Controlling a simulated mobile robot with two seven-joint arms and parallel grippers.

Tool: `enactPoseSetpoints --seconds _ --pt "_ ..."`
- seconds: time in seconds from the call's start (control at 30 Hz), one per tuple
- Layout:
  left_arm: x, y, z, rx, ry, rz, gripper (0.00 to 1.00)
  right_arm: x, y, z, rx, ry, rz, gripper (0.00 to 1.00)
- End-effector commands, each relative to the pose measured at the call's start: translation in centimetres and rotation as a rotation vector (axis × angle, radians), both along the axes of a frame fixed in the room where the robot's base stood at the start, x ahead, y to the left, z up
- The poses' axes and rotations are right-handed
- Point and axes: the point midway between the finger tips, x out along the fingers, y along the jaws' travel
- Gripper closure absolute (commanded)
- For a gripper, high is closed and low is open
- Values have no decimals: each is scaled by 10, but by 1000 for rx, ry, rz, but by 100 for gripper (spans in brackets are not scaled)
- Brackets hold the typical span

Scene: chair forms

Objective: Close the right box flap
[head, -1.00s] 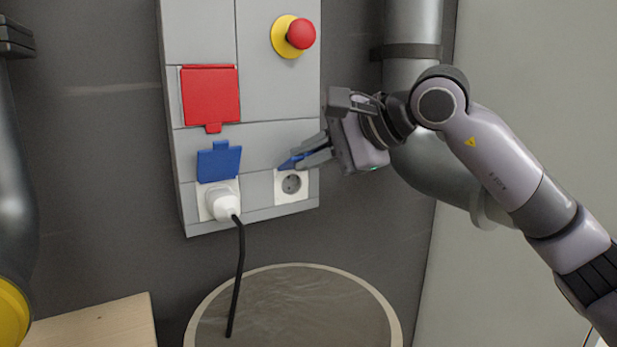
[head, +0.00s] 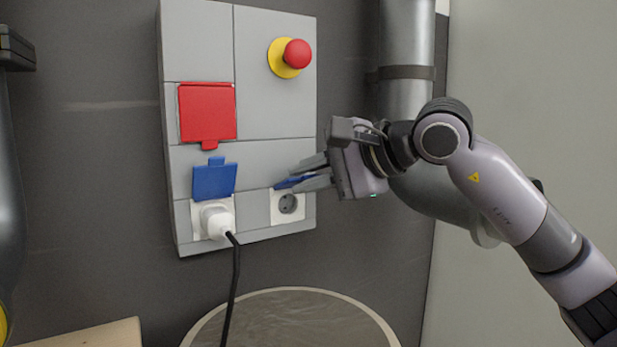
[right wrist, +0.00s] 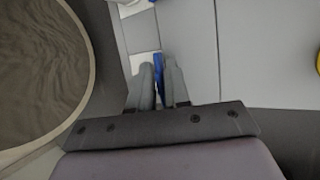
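The right box flap (head: 293,181) is a small blue lid above the right socket (head: 288,204). It stands out from the panel, tilted, and the socket below is uncovered. My right gripper (head: 305,177) comes in from the right, with its fingers at the flap. In the right wrist view the blue flap (right wrist: 158,64) shows as a narrow strip between the two fingers (right wrist: 159,78), which are close together on either side of it. Part of the flap is hidden by the fingers. My left gripper is not clearly in view; only dark parts show at the left edge.
Left of it are a raised blue flap (head: 214,180) with a white plug (head: 215,222) and black cable (head: 233,280), and a red flap (head: 208,112). A red stop button (head: 297,54) is above. A grey pipe (head: 405,95) stands behind my right arm. A round table (head: 290,318) is below.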

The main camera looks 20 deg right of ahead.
Motion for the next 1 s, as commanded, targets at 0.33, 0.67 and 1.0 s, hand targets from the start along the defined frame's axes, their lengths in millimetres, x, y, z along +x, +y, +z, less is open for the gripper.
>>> enactPoseSetpoints --seconds 0.33,0.67,1.0 --pt "-1 0 -4 -1 7 0 57 -13 -11 8 0 -3 -2 83" --pt "-2 0 -4 3 10 -1 57 -49 -36 25 0 -1 -1 83" --pt "-2 3 -5 9 9 -4 57 -54 -39 27 0 0 0 83"
